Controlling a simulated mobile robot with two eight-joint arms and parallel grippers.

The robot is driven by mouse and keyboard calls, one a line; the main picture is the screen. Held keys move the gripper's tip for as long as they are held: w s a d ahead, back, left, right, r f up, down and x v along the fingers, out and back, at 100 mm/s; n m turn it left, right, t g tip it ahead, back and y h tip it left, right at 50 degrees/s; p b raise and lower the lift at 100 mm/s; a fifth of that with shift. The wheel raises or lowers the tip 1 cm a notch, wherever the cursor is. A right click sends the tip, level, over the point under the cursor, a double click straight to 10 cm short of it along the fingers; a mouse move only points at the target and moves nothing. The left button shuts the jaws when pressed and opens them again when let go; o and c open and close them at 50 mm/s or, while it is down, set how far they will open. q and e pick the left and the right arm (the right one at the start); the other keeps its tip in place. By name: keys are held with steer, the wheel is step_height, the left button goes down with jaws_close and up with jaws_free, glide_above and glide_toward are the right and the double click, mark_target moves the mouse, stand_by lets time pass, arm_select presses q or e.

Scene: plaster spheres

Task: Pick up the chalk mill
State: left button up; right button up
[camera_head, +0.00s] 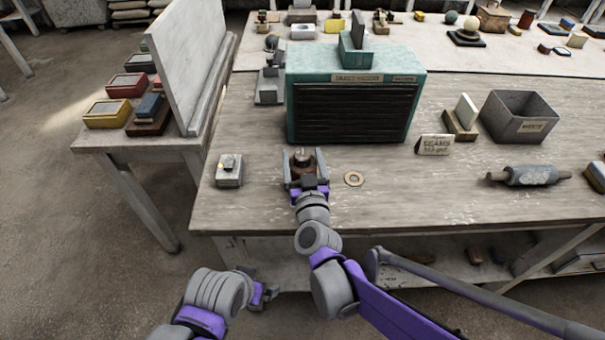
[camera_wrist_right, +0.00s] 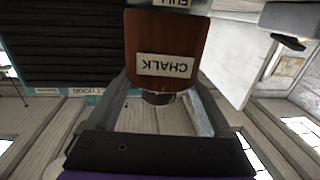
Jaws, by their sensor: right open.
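The chalk mill (camera_head: 303,163) is a small brown block with a dark metal top, standing on the workbench in front of the green cabinet. In the right wrist view the mill (camera_wrist_right: 166,45) shows a white CHALK label. My right gripper (camera_head: 304,158) is open, with one finger on each side of the mill. Whether either finger touches it, I cannot tell. My left gripper (camera_head: 264,294) is low, in front of the bench edge and away from the mill; its jaw opening is unclear.
The green cabinet (camera_head: 424,82) with dark slats stands close behind the mill. A flat ring (camera_head: 354,179) lies just right, and a small grey box (camera_head: 229,171) stands left. A sign (camera_head: 434,145), a grey bin (camera_head: 519,118) and a roller (camera_head: 530,176) are farther right.

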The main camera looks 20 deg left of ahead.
jaws_close()
stand_by(0.4)
stand_by(1.0)
